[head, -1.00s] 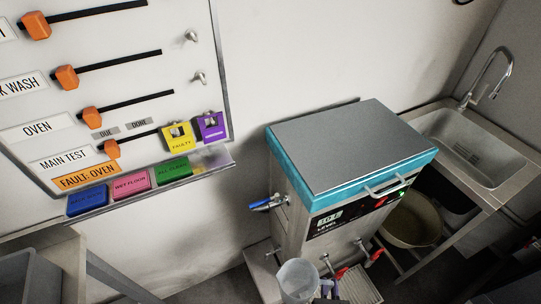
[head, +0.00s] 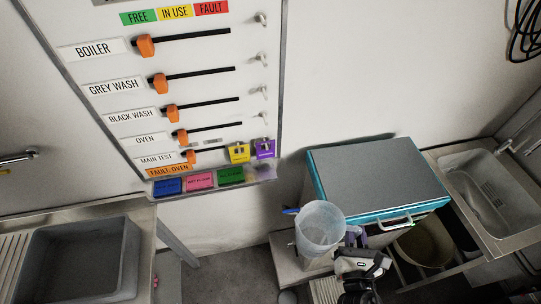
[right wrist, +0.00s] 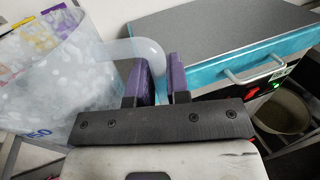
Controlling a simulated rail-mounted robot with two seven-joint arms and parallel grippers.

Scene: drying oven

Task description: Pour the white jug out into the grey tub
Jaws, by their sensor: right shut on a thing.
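The white jug (head: 320,228) is translucent and roughly upright, with its open top facing the head camera. It stands out in front of the blue-edged machine. My right gripper (head: 352,240) is at the jug's right side, shut on its handle. In the right wrist view the handle (right wrist: 150,58) runs between the purple fingers (right wrist: 160,82), and the jug's body (right wrist: 70,80) is on the left. I cannot tell how full the jug is. The grey tub (head: 80,258) is set in the bench at the lower left, far from the jug. My left gripper is out of view.
The blue-edged machine (head: 380,175) with a grey lid stands behind the jug. A steel sink (head: 490,195) is at the right, with a beige bucket (head: 425,245) below it. A wall board (head: 200,90) with orange sliders hangs behind. Open floor lies between bench and machine.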

